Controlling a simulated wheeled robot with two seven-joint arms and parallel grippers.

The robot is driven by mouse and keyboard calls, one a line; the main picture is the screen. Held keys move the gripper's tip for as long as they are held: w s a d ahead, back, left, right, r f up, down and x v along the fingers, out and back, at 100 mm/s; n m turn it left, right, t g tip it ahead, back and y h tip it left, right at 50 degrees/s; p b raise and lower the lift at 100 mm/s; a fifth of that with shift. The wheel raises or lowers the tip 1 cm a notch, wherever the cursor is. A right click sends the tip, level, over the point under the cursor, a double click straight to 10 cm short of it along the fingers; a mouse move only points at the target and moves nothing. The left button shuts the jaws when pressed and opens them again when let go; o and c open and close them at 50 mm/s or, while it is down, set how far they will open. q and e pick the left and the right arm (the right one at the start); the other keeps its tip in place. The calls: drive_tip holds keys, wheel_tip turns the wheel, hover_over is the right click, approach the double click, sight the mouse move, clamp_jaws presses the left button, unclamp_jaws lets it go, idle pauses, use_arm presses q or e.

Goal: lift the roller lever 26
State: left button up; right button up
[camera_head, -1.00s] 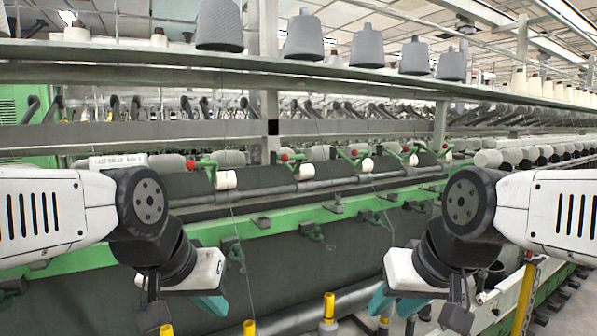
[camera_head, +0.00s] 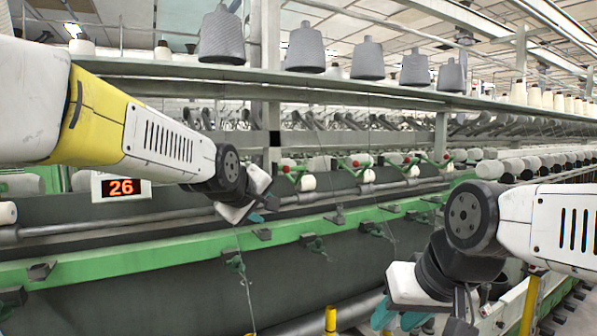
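A lit display (camera_head: 121,188) reading 26 shows at the left, below my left arm. Green roller levers with red knobs stand in a row along the frame; the nearest one visible (camera_head: 292,172) is just right of my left gripper, beside a white roller (camera_head: 308,183). None bears a number I can read, so I cannot tell which is lever 26. My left gripper (camera_head: 264,210) is out at the roller row, its teal fingertips slightly apart and empty, not visibly touching a lever. My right gripper (camera_head: 398,317) hangs low at the right, open and empty.
A green rail (camera_head: 180,246) runs along the machine front below the rollers, with small brackets on it. A shelf with grey cones (camera_head: 306,48) is overhead. Yellow-topped posts (camera_head: 330,320) stand low in front.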

sight(294, 167)
use_arm(q)
drive_tip(key=w+d+r+n+t, duration=0.1)
drive_tip(key=w+r+n, duration=0.1)
drive_tip(key=w, duration=0.2)
drive_tip(key=w+d+r+n+t+h, duration=0.1)
drive_tip(key=w+d+r+n, duration=0.1)
drive_tip(key=w+n, duration=0.1)
drive_tip(key=w+d+r+n+t, duration=0.1)
drive_tip(key=w+r+n+t, duration=0.1)
drive_tip(key=w, duration=0.4)
drive_tip(key=shift+d+r+h, duration=0.25)
drive_tip(key=shift+r+h, duration=0.15)
drive_tip(key=shift+r, duration=0.1)
drive_tip(key=x, duration=0.7)
drive_tip(key=shift+w, duration=0.25)
clamp_jaws()
drive_tip(key=shift+r+n, duration=0.2)
drive_tip(key=shift+n, duration=0.1)
